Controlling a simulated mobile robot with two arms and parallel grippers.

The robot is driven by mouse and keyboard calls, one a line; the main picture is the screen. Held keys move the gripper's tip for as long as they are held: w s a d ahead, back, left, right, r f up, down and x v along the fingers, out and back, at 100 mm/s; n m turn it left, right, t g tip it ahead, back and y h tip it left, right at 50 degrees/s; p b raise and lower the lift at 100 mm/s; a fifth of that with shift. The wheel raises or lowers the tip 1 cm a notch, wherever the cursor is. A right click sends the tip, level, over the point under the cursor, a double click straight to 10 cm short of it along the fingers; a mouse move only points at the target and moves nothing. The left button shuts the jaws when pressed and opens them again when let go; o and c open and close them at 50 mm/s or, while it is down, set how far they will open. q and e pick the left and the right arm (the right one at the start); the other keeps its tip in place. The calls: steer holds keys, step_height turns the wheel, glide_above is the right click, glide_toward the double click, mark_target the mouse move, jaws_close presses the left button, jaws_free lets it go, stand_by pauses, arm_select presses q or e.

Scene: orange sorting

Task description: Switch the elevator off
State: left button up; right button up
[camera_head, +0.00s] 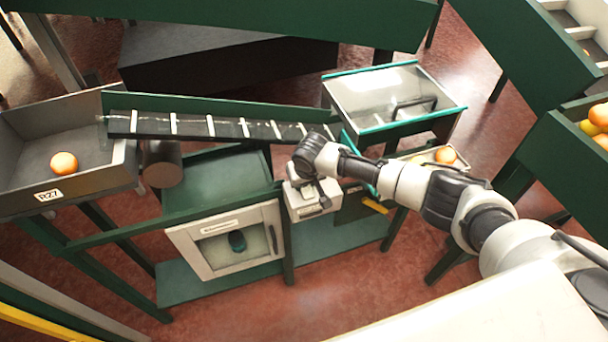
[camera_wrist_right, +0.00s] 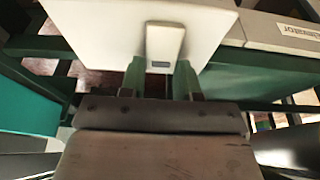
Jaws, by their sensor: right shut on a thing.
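A pale switch box (camera_head: 300,213) is mounted on the front of the green machine frame, and it also shows large in the right wrist view (camera_wrist_right: 105,22). On its face is a light switch (camera_wrist_right: 165,42) with a dark slot at its lower end. A label reading "Elevator" (camera_wrist_right: 298,34) is on a pale panel to the right. My right gripper (camera_wrist_right: 160,80) is at the box, its two green fingers on either side of the switch's lower end and shut on it. The exact contact is partly hidden. My left gripper is not in view.
A dark belt with white slats (camera_head: 190,126) runs between a grey bin (camera_head: 18,120) holding an orange (camera_head: 64,163) and a glass-topped box (camera_head: 375,90). A white-framed cabinet door (camera_head: 190,257) is left of the switch box. Red floor is open in front.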

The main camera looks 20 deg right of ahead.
mark_target(308, 194)
steer(key=o, duration=0.9)
steer(key=v, duration=1.1)
steer(key=shift+b, duration=0.35)
steer(key=shift+f, duration=0.1)
